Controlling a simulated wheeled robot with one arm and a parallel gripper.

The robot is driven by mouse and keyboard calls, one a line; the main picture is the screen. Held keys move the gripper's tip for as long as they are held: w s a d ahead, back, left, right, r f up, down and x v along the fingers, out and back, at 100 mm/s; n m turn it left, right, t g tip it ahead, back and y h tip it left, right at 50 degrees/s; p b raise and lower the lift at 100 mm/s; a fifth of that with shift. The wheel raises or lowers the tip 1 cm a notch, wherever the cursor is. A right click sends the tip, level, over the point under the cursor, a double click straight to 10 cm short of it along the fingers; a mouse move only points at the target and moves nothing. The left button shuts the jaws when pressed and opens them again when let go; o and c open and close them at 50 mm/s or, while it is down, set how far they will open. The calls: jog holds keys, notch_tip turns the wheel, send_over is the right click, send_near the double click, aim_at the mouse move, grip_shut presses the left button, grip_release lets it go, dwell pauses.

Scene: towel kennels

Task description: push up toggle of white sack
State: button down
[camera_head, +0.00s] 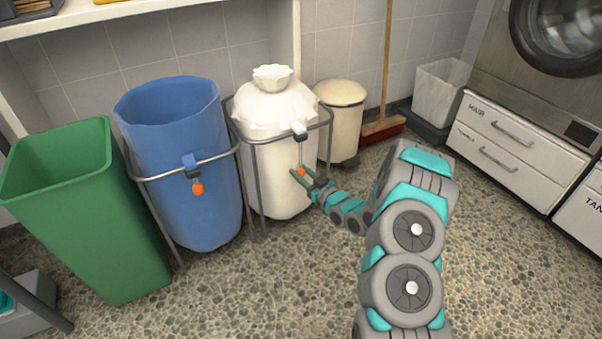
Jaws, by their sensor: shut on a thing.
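The white sack (284,180) hangs in a grey metal frame, its top gathered into a closed, ruffled neck (273,77). A white clip (299,131) sits at the front of its rim, with a thin cord running down from it. The orange toggle (300,171) is at the lower end of this cord, in front of the sack. My gripper (302,176) is at the toggle, shut on it, with its fingers partly covering it. My arm reaches in from the lower right.
A blue sack (185,150) with its own orange toggle (197,188) hangs open to the left. A green bin (90,215) stands further left. A cream lidded bin (341,120), a broom (384,125) and white drawers (510,150) are to the right. The pebbled floor in front is clear.

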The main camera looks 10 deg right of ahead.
jog(key=shift+f, duration=0.7)
jog(key=c, duration=0.5)
grip_release()
jog(key=v, duration=0.7)
jog(key=shift+s+d, duration=0.2)
jog(key=shift+s, duration=0.15)
